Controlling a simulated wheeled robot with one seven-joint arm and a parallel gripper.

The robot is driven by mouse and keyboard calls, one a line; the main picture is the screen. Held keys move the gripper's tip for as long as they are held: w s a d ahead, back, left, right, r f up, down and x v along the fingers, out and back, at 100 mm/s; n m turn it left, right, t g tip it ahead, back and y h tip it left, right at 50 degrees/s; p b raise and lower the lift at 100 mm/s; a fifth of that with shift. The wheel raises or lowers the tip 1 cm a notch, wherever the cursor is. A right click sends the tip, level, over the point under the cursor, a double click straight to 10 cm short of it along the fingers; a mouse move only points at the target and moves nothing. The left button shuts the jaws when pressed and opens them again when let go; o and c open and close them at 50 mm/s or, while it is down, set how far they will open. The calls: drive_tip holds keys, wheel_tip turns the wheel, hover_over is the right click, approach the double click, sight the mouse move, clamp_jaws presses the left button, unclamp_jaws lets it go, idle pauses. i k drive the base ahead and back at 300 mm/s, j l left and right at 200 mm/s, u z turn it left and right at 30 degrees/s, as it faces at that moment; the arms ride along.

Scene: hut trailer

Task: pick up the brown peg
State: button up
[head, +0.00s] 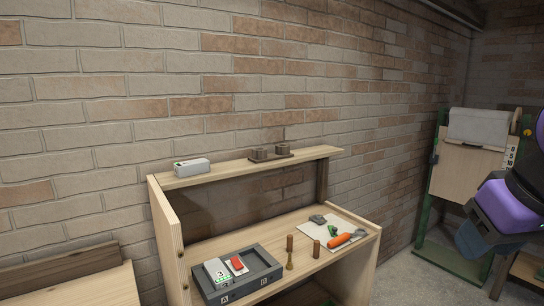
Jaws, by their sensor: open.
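A short brown peg (316,249) stands upright on the wooden bench top (266,236), towards its front and right of the middle. Nothing touches it that I can see. A second upright piece (289,252) with a brown upper part and a brassy, flared lower part stands just left of it. My gripper (470,243), dark blue below a purple arm link, is at the right edge of the head view, well to the right of the bench and far from the peg. It is open, and I see nothing in it; its fingers show only in part.
A dark tray (262,282) holding a white device and a red item lies left of the pegs. A pale board (312,234) with an orange-handled tool (343,240) lies to the right. A raised shelf (220,171) runs behind. A green-framed stand (420,225) stands right.

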sight(317, 243)
drive_tip(key=i+l, duration=0.2)
drive_tip(key=i, duration=0.2)
drive_tip(key=i+l+z, duration=0.1)
drive_tip(key=i, duration=0.3)
drive_tip(key=i+l, duration=0.3)
drive_tip(key=i, duration=0.15)
